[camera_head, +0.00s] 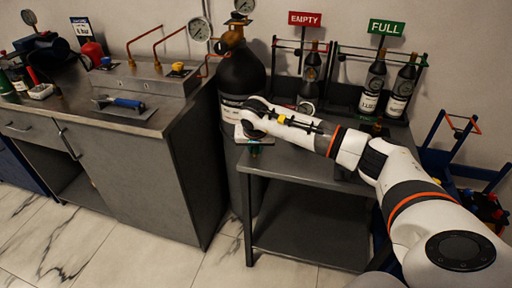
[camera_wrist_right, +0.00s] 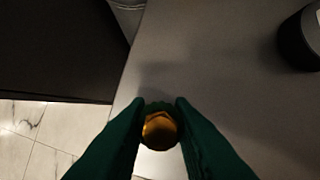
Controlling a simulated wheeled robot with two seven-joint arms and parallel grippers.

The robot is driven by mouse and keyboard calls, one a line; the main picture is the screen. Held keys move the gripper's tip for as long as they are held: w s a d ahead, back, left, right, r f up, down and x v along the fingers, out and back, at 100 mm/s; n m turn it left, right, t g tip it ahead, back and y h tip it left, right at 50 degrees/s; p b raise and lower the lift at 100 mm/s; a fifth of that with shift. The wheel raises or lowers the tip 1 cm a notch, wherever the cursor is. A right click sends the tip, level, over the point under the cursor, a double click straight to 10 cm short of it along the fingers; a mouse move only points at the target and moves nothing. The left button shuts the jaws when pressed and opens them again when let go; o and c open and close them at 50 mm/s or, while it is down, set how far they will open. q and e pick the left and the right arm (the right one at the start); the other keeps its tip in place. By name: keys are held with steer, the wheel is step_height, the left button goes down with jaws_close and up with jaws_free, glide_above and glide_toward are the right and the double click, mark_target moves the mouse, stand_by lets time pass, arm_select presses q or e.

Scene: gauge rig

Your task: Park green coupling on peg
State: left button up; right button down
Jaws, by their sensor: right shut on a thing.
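My right gripper (camera_head: 250,138) reaches over the left end of the grey cart top, beside the large black cylinder. In the right wrist view, its dark green fingers (camera_wrist_right: 160,104) are closed around a round, brass-coloured piece with a green edge, the green coupling (camera_wrist_right: 160,131). The coupling is near the edge of the grey top; I cannot tell whether it touches the surface. In the head view, a small green part (camera_head: 254,150) shows just below the gripper. I cannot make out the peg with certainty. My left gripper is not in view.
The black cylinder (camera_head: 241,82) with a brass valve stands behind the gripper. The cart top (camera_head: 290,168) is mostly clear. Racks with bottles stand under EMPTY (camera_head: 305,19) and FULL (camera_head: 386,28) signs. A blue-handled tool (camera_head: 124,102) lies on the left bench.

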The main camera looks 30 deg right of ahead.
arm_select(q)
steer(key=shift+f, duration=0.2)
arm_select(e)
steer(key=shift+f, duration=0.2)
steer(key=c, duration=1.4)
jaws_free()
steer(key=shift+c, duration=0.2)
steer(key=shift+o, duration=0.5)
steer(key=o, duration=0.5)
